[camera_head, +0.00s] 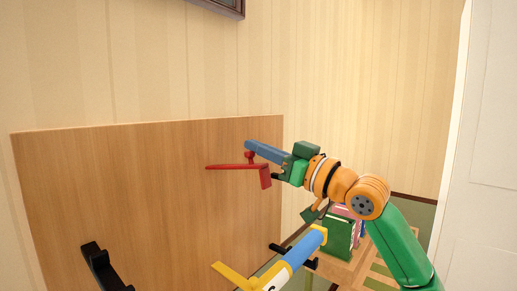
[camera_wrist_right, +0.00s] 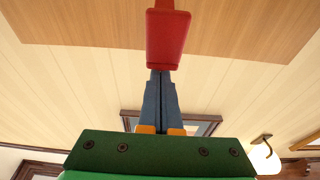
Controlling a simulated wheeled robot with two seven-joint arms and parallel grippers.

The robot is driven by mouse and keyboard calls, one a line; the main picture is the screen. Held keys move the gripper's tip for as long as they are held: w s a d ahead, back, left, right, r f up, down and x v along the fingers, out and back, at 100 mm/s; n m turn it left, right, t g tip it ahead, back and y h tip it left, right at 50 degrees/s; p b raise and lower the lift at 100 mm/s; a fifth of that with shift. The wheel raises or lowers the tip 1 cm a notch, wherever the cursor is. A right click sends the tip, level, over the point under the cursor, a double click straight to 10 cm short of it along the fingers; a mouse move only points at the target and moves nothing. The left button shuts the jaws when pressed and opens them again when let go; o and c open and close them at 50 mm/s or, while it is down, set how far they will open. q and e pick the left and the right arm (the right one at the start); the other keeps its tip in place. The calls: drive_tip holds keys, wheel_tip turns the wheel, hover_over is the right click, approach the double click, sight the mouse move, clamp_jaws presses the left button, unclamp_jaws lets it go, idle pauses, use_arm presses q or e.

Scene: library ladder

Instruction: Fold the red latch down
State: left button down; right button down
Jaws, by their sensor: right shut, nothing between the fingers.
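The red latch (camera_head: 235,167) is on the upright wooden board, near its upper right edge. Its thin arm lies about level, with a short red stub on top and a block hanging at its right end. My right gripper (camera_head: 250,146) comes in from the right. Its blue fingers are shut and empty, just above the latch by the stub; I cannot tell whether they touch it. In the right wrist view, a red block of the latch (camera_wrist_right: 168,38) is at the tips of the shut fingers (camera_wrist_right: 161,74) and partly hides them. My left gripper is not in view.
The wooden board (camera_head: 120,190) fills the left side. A black bracket (camera_head: 102,268) is at its lower left. A blue, white and yellow object (camera_head: 290,263) is below the latch. Books (camera_head: 342,232) stand on a low wooden piece behind. A white panel (camera_head: 485,150) is at right.

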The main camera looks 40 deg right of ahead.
sight(265, 167)
drive_tip(key=f+t+b, duration=0.1)
drive_tip(key=f+b, duration=0.1)
drive_tip(key=b, duration=0.1)
drive_tip(key=s+f+t+b, duration=0.1)
drive_tip(key=f+b, duration=0.1)
drive_tip(key=b, duration=0.1)
drive_tip(key=shift+s+d, duration=0.1)
drive_tip(key=shift+r, duration=0.2)
